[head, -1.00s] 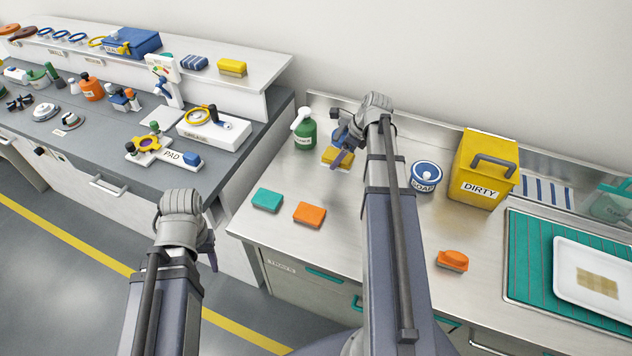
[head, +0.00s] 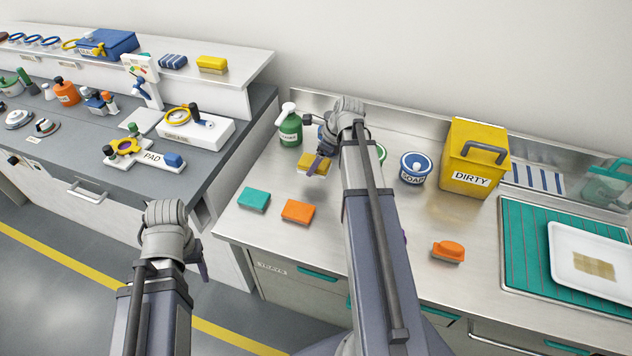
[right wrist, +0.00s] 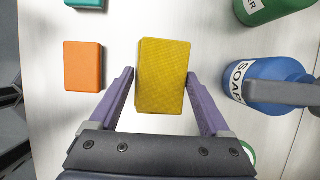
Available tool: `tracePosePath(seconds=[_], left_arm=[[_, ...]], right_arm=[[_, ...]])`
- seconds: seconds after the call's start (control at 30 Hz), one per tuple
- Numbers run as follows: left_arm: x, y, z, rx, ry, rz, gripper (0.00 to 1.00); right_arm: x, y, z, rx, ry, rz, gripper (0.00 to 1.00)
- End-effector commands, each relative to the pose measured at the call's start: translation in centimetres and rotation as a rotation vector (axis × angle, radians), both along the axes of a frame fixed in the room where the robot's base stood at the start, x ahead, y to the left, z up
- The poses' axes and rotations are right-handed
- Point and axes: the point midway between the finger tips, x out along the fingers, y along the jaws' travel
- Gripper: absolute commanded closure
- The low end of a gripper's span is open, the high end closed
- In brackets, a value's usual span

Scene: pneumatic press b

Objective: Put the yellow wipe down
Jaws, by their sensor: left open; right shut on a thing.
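The yellow wipe (head: 313,163) is a block between the purple fingers of my right gripper (head: 318,160), over the steel counter near the green bottle. In the right wrist view the shut fingers flank the wipe (right wrist: 163,75), which looks larger than the orange block beside it. Whether its underside touches the counter is hard to tell. My left gripper (head: 200,262) hangs empty in front of the counters, over the floor. Its fingers are mostly hidden behind its wrist.
A teal block (head: 254,200) and an orange block (head: 298,211) lie front left of the wipe. A green spray bottle (head: 290,128) stands behind it. The counter between the blocks and orange brush (head: 449,251) is partly hidden by my arm.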

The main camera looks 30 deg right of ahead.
Motion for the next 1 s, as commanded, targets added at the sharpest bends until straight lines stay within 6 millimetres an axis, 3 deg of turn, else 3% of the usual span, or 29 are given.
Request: tracePosePath(seconds=[0.03, 0.1, 0.37, 0.7, 1.0], left_arm=[[0.0, 0.0, -1.7, 0.0, 0.0, 0.0, 0.43], [0.0, 0.0, -2.4, 0.0, 0.0, 0.0, 0.43], [0.0, 0.0, -2.7, 0.0, 0.0, 0.0, 0.43], [0.0, 0.0, -6.3, 0.0, 0.0, 0.0, 0.43], [0.0, 0.0, -6.1, 0.0, 0.0, 0.0, 0.43]], right_arm=[[0.0, 0.0, -1.7, 0.0, 0.0, 0.0, 0.9], [0.0, 0.0, -2.4, 0.0, 0.0, 0.0, 0.9], [0.0, 0.0, -2.6, 0.0, 0.0, 0.0, 0.9], [0.0, 0.0, -6.3, 0.0, 0.0, 0.0, 0.9], [0.0, 0.0, -6.1, 0.0, 0.0, 0.0, 0.9]])
